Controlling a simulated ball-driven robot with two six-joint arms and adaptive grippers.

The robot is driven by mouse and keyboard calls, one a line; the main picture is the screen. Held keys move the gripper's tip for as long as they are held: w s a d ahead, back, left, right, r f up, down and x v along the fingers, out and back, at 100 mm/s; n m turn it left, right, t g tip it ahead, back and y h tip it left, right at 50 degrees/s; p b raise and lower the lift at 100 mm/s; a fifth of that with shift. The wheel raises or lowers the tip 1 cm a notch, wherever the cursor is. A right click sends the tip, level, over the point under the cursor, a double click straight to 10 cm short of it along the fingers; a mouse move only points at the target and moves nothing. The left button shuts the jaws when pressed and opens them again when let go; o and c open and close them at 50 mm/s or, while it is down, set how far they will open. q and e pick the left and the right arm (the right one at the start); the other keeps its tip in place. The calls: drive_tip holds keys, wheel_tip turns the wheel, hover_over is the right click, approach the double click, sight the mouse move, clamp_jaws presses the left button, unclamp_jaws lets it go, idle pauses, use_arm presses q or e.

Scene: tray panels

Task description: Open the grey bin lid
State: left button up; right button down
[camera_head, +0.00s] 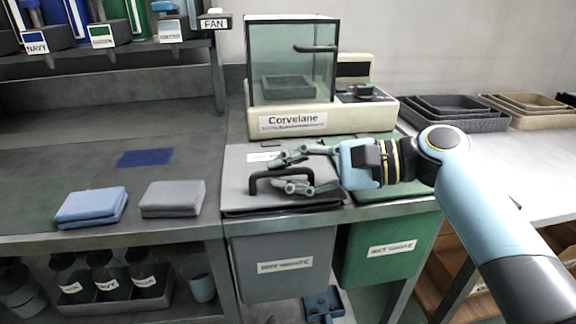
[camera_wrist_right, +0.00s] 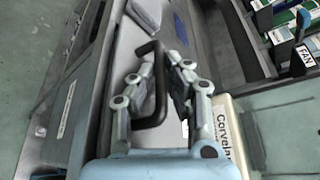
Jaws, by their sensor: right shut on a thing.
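The grey bin lid (camera_head: 236,187) lies flat in the counter above the grey bin (camera_head: 285,265), with a dark edge along its front. A black bar handle (camera_head: 262,176) stands up from it. My right gripper (camera_head: 280,173) reaches in from the right, low over the lid, and is shut on the handle. In the right wrist view the handle (camera_wrist_right: 157,62) runs between the two fingers (camera_wrist_right: 155,95); the exact contact is partly hidden by them. My left gripper is not in view.
A green bin (camera_head: 385,255) with its green lid is just right of the grey one. The Corvelane machine (camera_head: 290,122) stands close behind the lids. A blue cloth (camera_head: 92,205) and a grey cloth (camera_head: 173,197) lie left. Trays (camera_head: 455,118) stand at the right.

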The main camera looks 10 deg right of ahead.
drive_tip(key=w+r+m+g+p, duration=0.2)
drive_tip(key=w+r+p, duration=0.3)
drive_tip(key=r+p, duration=0.4)
drive_tip(key=shift+w+r+m+h+p, duration=0.25)
drive_tip(key=shift+m+p, duration=0.45)
drive_tip(key=shift+p, duration=1.65)
drive_tip(key=shift+f, duration=0.1)
drive_tip(key=c, duration=1.6)
unclamp_jaws()
drive_tip(key=shift+c, duration=0.2)
drive_tip(key=v, duration=1.2)
drive_tip(key=shift+w, duration=0.1)
drive_tip(key=shift+c, duration=0.4)
